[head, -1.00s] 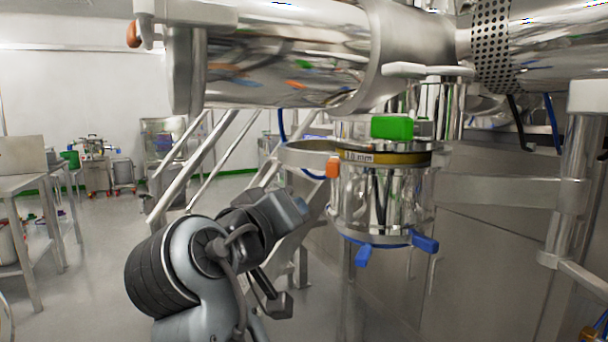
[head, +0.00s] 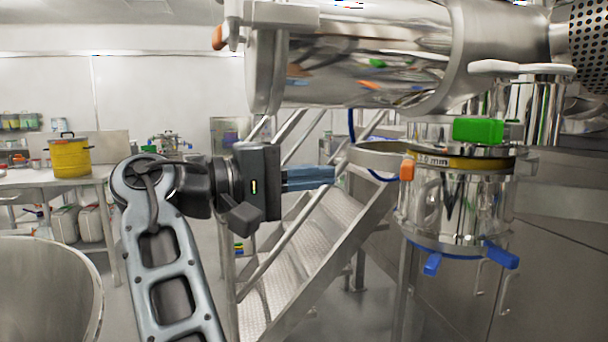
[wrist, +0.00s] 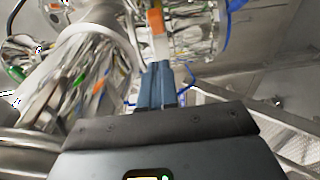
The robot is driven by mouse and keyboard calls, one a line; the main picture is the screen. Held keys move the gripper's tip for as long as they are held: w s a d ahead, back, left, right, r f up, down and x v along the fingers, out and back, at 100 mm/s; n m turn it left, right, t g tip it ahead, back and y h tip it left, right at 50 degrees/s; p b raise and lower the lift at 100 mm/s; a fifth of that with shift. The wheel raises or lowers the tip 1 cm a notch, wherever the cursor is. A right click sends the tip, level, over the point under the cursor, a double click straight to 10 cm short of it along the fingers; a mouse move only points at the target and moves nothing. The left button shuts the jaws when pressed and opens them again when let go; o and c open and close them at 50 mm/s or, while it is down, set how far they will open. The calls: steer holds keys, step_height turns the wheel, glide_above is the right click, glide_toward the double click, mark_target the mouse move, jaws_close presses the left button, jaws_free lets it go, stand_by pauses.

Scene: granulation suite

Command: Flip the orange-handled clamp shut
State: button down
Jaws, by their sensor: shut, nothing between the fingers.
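The orange clamp handle (head: 407,170) is a small block on the left side of the shiny mill housing (head: 455,205), just below the yellow band marked 1.0 mm. In the wrist view the orange handle (wrist: 157,22) is just beyond my fingertips. A metal ring (head: 385,155) sticks out to the left beside the handle. My gripper (head: 334,174) is shut and empty, with its blue fingers pointing right at about the handle's height. A gap shows between the fingertips and the handle in the head view. The clamp's latch detail is too small to tell.
A green block (head: 478,130) sits above the yellow band, and blue handles (head: 468,258) hang below the housing. A large steel cylinder (head: 350,60) is overhead. Metal stairs (head: 305,250) stand behind my gripper. A yellow pot (head: 70,157) is on a table at left.

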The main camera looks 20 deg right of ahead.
steer(key=s+d+p, duration=0.1)
steer(key=d, duration=0.7)
steer(key=shift+s+d, duration=0.35)
